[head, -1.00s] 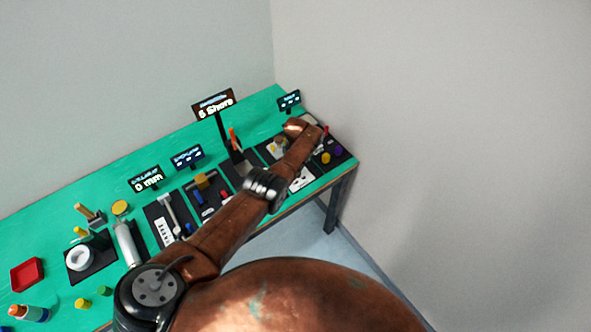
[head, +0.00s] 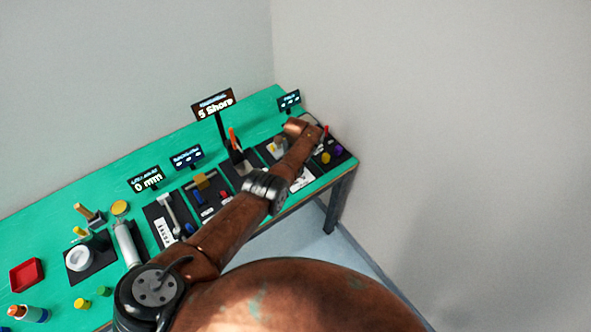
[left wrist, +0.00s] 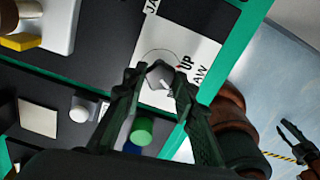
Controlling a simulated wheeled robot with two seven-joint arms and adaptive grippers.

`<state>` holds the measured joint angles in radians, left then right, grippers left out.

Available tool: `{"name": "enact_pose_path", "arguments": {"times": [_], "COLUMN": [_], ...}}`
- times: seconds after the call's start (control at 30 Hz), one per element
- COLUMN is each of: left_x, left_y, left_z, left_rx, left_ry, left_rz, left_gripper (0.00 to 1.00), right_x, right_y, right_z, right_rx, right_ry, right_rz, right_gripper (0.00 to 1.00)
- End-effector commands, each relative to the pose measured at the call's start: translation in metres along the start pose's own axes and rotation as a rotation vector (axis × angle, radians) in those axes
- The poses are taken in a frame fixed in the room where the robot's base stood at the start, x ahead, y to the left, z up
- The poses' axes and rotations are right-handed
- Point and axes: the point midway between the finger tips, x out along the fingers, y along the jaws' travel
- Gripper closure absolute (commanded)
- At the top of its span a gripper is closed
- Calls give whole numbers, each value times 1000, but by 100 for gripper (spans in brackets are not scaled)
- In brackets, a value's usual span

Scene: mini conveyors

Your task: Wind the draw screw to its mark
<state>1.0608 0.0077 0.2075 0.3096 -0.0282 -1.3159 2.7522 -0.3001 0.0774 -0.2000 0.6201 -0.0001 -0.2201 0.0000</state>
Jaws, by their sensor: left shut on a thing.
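In the left wrist view, my left gripper (left wrist: 160,76) is shut on a small grey faceted head, which I take to be the draw screw (left wrist: 159,72). A thin printed circle surrounds the head on a white label (left wrist: 205,45) with the letters "UP" and "AW". A small red mark (left wrist: 180,67) shows at the circle's right side. The fingers hide part of the screw. In the head view, my own left arm hides the gripper and screw at the table's far right end. A black gripper (left wrist: 298,142), apparently my right, shows small at the right edge; its opening is unclear.
In the wrist view, a green cylinder (left wrist: 142,130), a white knob (left wrist: 80,113) and a white block (left wrist: 38,120) are nearby. In the head view, the green table (head: 55,230) carries several stations and signs, including "5 Shore" (head: 213,104) and "0 mm" (head: 146,180). A wall stands behind.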

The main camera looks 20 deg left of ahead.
Motion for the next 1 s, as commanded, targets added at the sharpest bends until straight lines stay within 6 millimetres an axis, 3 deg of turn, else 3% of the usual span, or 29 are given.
{"name": "enact_pose_path", "arguments": {"times": [0.23,0.27,0.5,1.0], "left_x": [-1,-1,0,-10], "left_y": [0,0,0,-1], "left_z": [1,1,1,3], "left_rx": [-1,-1,-1,3], "left_ry": [-4,-4,-2,-5], "left_rz": [0,0,0,-1], "left_gripper": [99,74,57,57], "right_x": [0,0,0,0], "right_y": [0,0,2,4], "right_z": [0,0,0,1], "right_rx": [0,0,-1,-2], "right_ry": [0,0,0,-1], "right_rz": [0,0,2,4], "right_gripper": [57,57,57,57]}}
